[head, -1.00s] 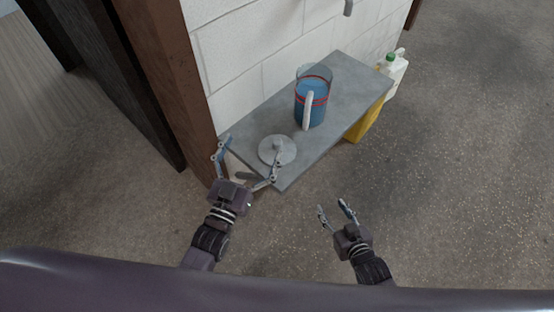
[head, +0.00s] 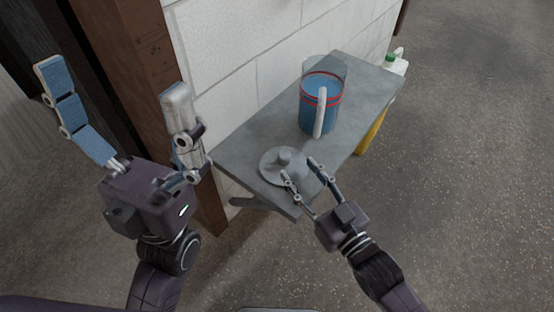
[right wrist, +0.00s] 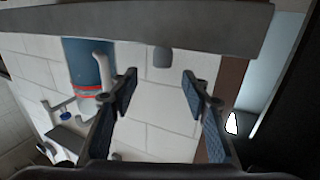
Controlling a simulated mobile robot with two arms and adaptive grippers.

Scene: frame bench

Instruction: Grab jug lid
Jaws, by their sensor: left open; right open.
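The jug lid (head: 268,167), a grey disc with a knob, lies on the near end of the grey bench. My right gripper (head: 298,168) is open at the lid's near right side in the head view, its fingertips overlapping the rim. I cannot tell whether they touch it. In the right wrist view, which is upside down, the lid's knob (right wrist: 163,57) shows beyond and between the open fingers (right wrist: 160,85). The jug (head: 318,112), holding blue liquid and marked with red bands, stands behind the lid. My left gripper (head: 112,80) is wide open and empty, left of the bench.
The bench (head: 360,92) stands against a white block wall (head: 230,60). A brown post (head: 130,60) rises near my left gripper. A white container with a green cap (head: 396,66) and a yellow object (head: 373,135) are beyond the bench's right side. Floor at right is clear.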

